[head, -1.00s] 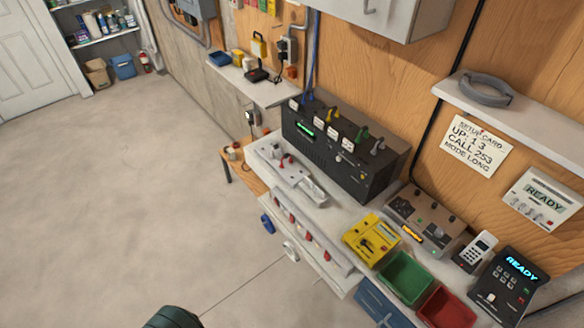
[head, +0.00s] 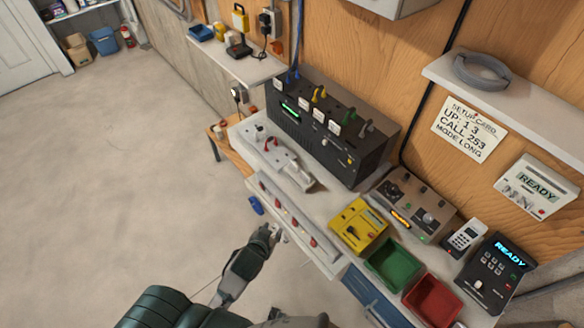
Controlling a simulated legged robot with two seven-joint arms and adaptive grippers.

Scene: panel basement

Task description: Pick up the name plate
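I cannot make out for certain which thing is the name plate. Several small white tags (head: 318,115) stand on the front of the black switch panel (head: 325,130), below coloured levers. A white block with red parts (head: 275,152) lies on the bench in front of the panel. My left gripper (head: 274,232) is at the bench's front edge, beside a row of red-tipped parts. It overlaps a small pale item there, and its fingers are too small to read. My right gripper is not clearly in view.
A yellow box (head: 358,227), green bin (head: 394,264) and red bin (head: 433,302) line the bench's right front. A brown console (head: 412,205), a handset (head: 465,238) and a black keypad (head: 492,275) stand behind. A shelf (head: 510,95) juts out above. The floor at left is clear.

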